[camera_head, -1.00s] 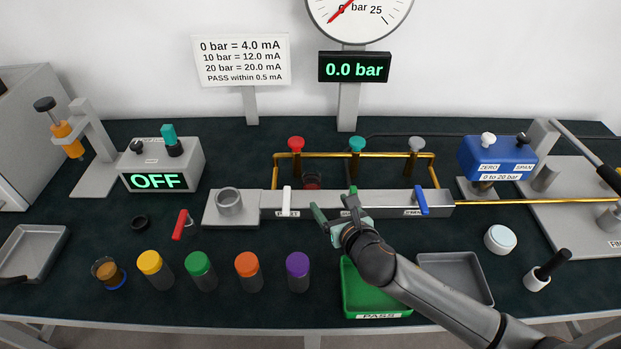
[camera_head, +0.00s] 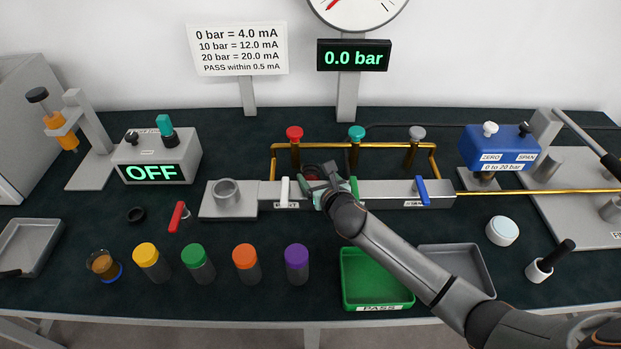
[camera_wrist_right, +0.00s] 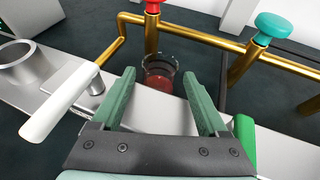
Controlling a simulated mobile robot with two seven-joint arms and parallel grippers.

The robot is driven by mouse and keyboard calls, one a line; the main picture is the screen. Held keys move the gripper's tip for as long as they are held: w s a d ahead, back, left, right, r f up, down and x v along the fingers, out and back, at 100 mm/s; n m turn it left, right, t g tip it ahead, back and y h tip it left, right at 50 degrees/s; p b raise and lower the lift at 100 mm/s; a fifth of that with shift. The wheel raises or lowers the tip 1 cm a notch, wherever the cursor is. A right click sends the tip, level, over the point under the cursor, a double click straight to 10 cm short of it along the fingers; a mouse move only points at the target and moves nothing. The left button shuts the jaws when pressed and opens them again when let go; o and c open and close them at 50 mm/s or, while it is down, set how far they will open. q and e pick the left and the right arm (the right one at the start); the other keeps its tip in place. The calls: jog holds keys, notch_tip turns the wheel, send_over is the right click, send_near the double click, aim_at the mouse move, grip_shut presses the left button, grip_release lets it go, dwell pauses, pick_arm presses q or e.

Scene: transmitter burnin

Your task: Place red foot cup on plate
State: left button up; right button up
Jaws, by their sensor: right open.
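The red foot cup is a clear glass with a red base. It stands behind the grey manifold bar and is partly hidden by my right gripper in the head view (camera_head: 311,171). In the right wrist view the cup (camera_wrist_right: 158,74) shows between and just beyond the open fingertips of my right gripper (camera_wrist_right: 161,84). That gripper (camera_head: 322,183) is over the manifold bar, and its jaws look empty. I cannot tell which surface is the plate; a flat grey one (camera_head: 212,212) with a ring on it lies at the bar's left end. My left gripper is not in view.
Red (camera_head: 294,134), teal (camera_head: 357,133) and grey valve knobs rise on brass pipes behind the bar. A white lever (camera_head: 285,192) and a blue lever (camera_head: 422,192) stand on it. Several capped jars, a blue-footed cup (camera_head: 104,265) and a green tray (camera_head: 376,283) stand in front.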

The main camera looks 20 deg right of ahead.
jog(key=shift+x, duration=1.25)
grip_shut()
